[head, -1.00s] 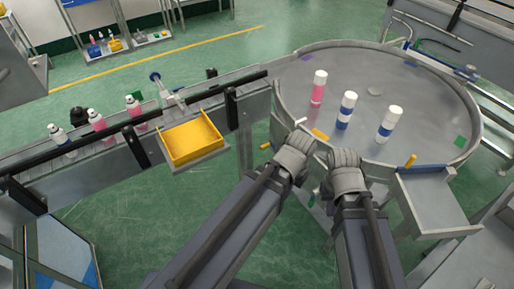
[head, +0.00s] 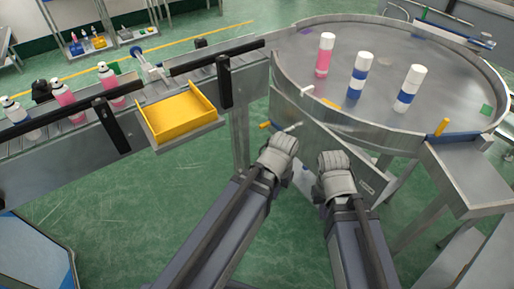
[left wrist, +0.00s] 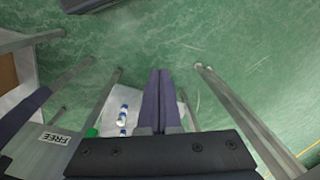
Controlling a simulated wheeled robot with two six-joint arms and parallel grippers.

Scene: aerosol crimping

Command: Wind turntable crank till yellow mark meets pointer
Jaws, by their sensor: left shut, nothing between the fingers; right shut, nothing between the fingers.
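The round grey turntable (head: 460,85) fills the upper right of the head view. A small yellow mark (head: 331,103) lies on it near the front left rim, with a small white piece (head: 307,89) close by. I cannot tell whether that is the pointer. A pale bar (head: 291,127) and a small yellow piece (head: 265,124) show below the rim; I cannot tell which belongs to the crank. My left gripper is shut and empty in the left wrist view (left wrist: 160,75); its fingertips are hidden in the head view. My right gripper (head: 335,165) is shut, below the front rim.
A pink bottle (head: 324,58) and two white-and-blue bottles stand on the turntable. A conveyor with bottles and a yellow tray (head: 178,117) lies left. Green floor is open at lower left.

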